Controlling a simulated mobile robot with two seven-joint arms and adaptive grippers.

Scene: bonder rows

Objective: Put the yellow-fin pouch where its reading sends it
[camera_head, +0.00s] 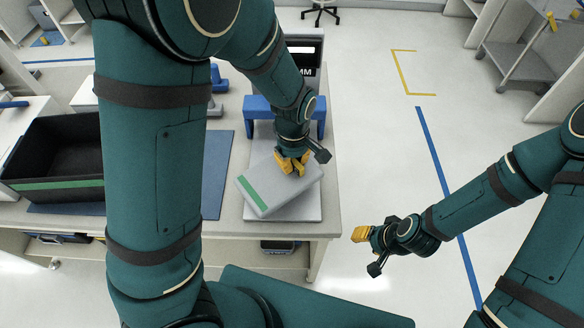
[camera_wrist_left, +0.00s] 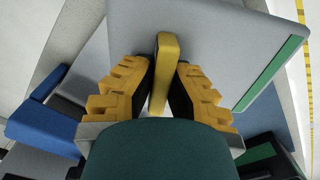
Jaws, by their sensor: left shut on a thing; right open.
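The yellow-fin pouch (camera_head: 285,201) is a flat grey block with a green stripe near its left end. It is above the pale plate (camera_head: 312,213) of a measuring station, turned askew to it; whether it touches the plate I cannot tell. My left gripper (camera_head: 291,163) is shut on its fin. In the left wrist view the yellow fin (camera_wrist_left: 165,45) stands between the fingers of my left gripper (camera_wrist_left: 162,75), with the grey pouch (camera_wrist_left: 215,45) beyond. My right gripper (camera_head: 360,236) is open and empty, over the floor right of the table.
A blue bridge (camera_head: 257,104) spans the station. A display (camera_head: 305,52) behind it shows "MM"; my arm hides part of it. A black crate with a green stripe (camera_head: 50,187) stands at the left. A blue mat (camera_head: 217,175) lies between.

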